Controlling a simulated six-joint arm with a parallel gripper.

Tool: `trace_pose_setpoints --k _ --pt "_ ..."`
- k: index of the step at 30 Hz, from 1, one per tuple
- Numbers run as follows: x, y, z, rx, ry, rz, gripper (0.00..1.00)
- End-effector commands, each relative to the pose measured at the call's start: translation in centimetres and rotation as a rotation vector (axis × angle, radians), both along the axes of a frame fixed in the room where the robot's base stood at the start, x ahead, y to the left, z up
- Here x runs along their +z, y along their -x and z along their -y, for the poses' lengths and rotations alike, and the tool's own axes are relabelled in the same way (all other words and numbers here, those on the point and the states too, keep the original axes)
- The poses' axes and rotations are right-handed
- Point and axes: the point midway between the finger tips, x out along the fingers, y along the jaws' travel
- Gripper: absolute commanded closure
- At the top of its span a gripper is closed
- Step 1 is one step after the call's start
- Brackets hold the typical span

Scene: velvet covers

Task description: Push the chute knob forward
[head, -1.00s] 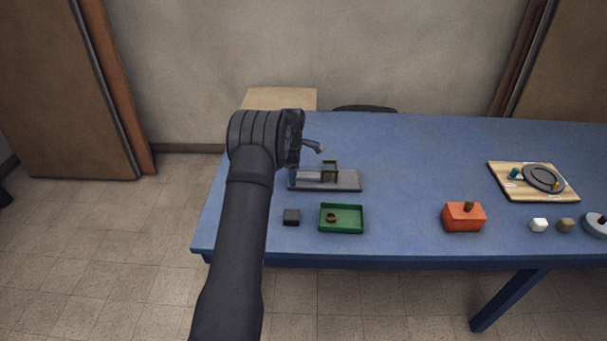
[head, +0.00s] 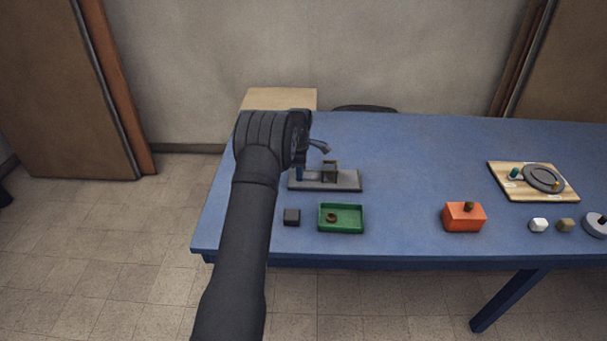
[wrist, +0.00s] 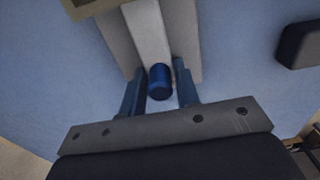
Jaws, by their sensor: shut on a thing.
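The chute is a grey flat base (head: 347,182) on the blue table with a paler channel (wrist: 148,32) along it. A small dark olive frame (head: 330,168) stands over the channel, and its edge shows at the top of the wrist view (wrist: 92,8). A blue rounded knob (wrist: 160,82) is at the near end of the channel in the wrist view. My gripper (wrist: 161,88) is shut on the knob, with one finger on each side. In the head view my wrist hides part of the gripper at the chute's left end.
A dark cube (head: 292,216) and a green tray (head: 341,230) holding a small brown ring (head: 331,217) are in front of the chute. An orange box (head: 463,217) and a wooden board with a grey disc (head: 543,178) are to the right. The table between is clear.

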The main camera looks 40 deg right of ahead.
Motion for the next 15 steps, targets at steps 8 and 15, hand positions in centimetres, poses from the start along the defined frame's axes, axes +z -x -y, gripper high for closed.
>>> trace_pose_setpoints --k 8,15 --pt "0.0 1.0 1.1 -0.002 0.001 0.0 0.84" --pt "0.0 1.9 1.9 -0.001 0.001 0.0 0.84"
